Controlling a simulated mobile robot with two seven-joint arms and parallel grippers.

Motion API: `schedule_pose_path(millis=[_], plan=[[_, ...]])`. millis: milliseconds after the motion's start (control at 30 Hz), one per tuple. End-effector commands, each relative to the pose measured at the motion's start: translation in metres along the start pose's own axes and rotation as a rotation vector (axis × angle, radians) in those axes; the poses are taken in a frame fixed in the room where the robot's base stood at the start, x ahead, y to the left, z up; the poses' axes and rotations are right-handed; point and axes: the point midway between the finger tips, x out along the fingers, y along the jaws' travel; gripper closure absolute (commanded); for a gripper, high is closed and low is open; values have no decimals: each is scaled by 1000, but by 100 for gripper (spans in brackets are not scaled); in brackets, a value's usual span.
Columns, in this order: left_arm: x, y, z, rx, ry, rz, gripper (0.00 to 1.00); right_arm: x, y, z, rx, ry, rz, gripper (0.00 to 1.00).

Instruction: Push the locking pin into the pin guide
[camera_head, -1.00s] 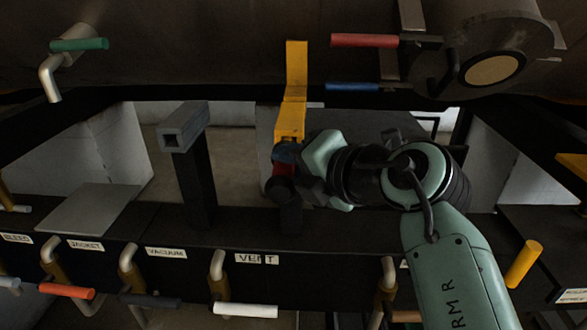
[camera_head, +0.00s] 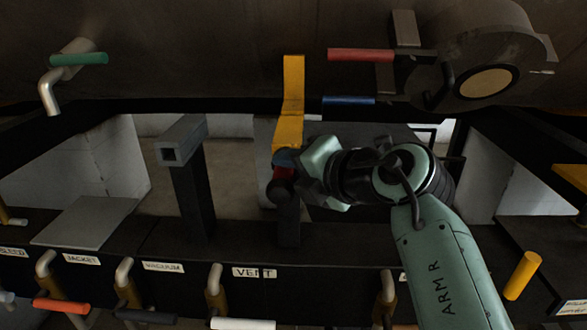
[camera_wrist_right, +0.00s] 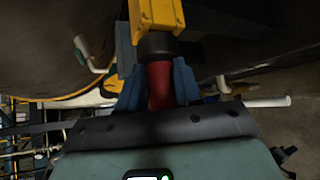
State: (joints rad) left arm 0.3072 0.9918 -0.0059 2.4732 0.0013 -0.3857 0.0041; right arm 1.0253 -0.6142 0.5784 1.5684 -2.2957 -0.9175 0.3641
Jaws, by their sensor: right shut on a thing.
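My right gripper (camera_head: 284,163) is shut on the red grip of the locking pin (camera_wrist_right: 159,84), its blue fingers on either side of the red. In the right wrist view a black collar on the pin meets the end of a yellow block (camera_wrist_right: 157,14), which looks like the pin guide. In the head view this yellow block (camera_head: 289,132) stands just beyond the fingers, in line with the pin (camera_head: 283,173). The fingers and wrist hide part of the pin, and its tip is not visible. My left gripper is not in view.
A yellow strap (camera_head: 293,78) rises behind the block to the dark vessel. Red (camera_head: 360,55) and blue (camera_head: 349,101) handles are right of it. A square tube on a post (camera_head: 182,140) stands left. Valve handles line the front, including a white one (camera_head: 243,324) below the VENT label.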

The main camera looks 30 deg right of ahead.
Motion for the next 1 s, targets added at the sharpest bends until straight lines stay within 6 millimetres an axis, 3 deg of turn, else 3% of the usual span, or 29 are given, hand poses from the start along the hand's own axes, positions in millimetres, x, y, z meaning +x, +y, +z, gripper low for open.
schedule_pose_path(millis=[800, 833, 900, 1000], plan=[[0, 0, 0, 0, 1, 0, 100, 2, 2, 6, -4, -12, 5, 100], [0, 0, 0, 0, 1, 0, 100, 2, 2, 6, -4, -12, 5, 63], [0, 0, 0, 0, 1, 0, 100, 2, 2, 6, -3, -11, 5, 40], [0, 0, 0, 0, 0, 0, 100, 3, 1, 5, -2, -8, 4, 36]])
